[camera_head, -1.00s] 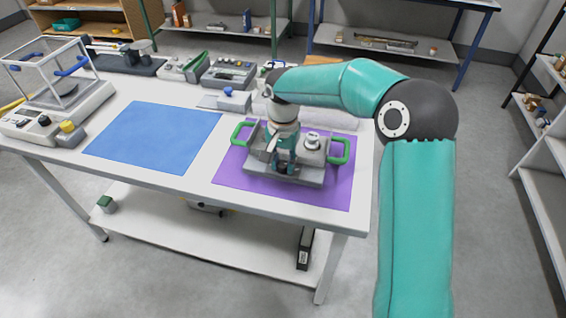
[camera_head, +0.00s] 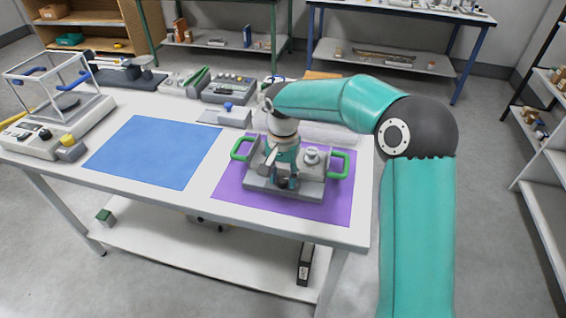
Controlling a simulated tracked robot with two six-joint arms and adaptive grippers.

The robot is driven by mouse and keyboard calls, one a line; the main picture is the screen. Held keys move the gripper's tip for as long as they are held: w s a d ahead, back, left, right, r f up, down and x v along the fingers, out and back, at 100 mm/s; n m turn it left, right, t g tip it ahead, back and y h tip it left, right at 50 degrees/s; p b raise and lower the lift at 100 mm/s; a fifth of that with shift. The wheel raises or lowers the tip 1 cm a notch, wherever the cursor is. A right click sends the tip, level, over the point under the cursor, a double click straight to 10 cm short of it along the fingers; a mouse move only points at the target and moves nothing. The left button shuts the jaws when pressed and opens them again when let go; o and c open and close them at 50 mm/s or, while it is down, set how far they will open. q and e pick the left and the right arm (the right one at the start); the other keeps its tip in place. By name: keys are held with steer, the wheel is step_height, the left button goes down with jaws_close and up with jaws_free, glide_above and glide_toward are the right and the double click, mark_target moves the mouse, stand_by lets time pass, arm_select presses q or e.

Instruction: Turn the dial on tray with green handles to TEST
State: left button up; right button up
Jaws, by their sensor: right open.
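The grey tray with green handles (camera_head: 258,184) lies on the purple mat (camera_head: 330,209). One green handle (camera_head: 237,149) is at its left and another (camera_head: 347,164) at its right. A light round knob, seemingly a dial (camera_head: 312,154), stands on the tray's right part; its marking is too small to read. My right gripper (camera_head: 288,184) points down over the middle of the tray, left of this knob. It is open. It hides the tray's middle, so I cannot tell what lies between or under its fingers. My left gripper is not in view.
A blue mat (camera_head: 155,152) lies bare on the table's left half. A balance with a clear frame (camera_head: 58,125) stands at the far left.

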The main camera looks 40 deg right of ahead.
mark_target(283, 179)
step_height(283, 179, up, 12)
steer(key=shift+f, duration=0.2)
stand_by(0.6)
